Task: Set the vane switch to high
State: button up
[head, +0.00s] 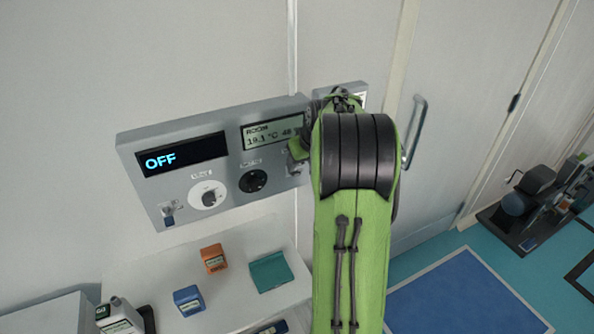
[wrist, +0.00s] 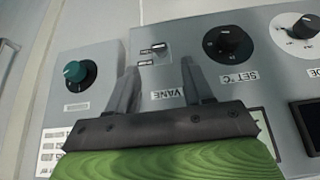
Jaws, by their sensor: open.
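My gripper (wrist: 158,68) is open, with one finger to each side of the switch in the picture. The fingers appear close to the panel; I cannot tell whether they touch the switch. In the head view, my green arm covers the panel's right end, and the switch is mostly hidden there.
The panel has a display reading OFF (head: 181,155), a room display (head: 272,131), a white dial (head: 208,195) and a black SET °C knob (head: 253,181). A separate box with a green knob (wrist: 75,72) is near the fingers. Small boxes lie on the white shelf (head: 235,308) below.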

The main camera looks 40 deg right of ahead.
jog(key=v, duration=0.8)
jog(key=s+a+r+n+y+b, duration=0.1)
jog(key=s+a, duration=0.2)
jog(key=a, duration=0.7)
jog(key=s+a+r+n, duration=0.1)
jog(key=s+a, duration=0.2)
jog(key=a, duration=0.7)
jog(key=s+a+f, duration=0.3)
jog(key=s+a, duration=0.1)
jog(key=s, duration=0.3)
jog(key=s+a+f+n+b, duration=0.1)
jog(key=s+a+f, duration=0.2)
jog(key=s, duration=0.3)
jog(key=shift+s+a+y, duration=0.3)
jog(key=shift+s+a, duration=0.1)
jog(key=shift+a, duration=0.3)
jog(key=shift+f, duration=0.1)
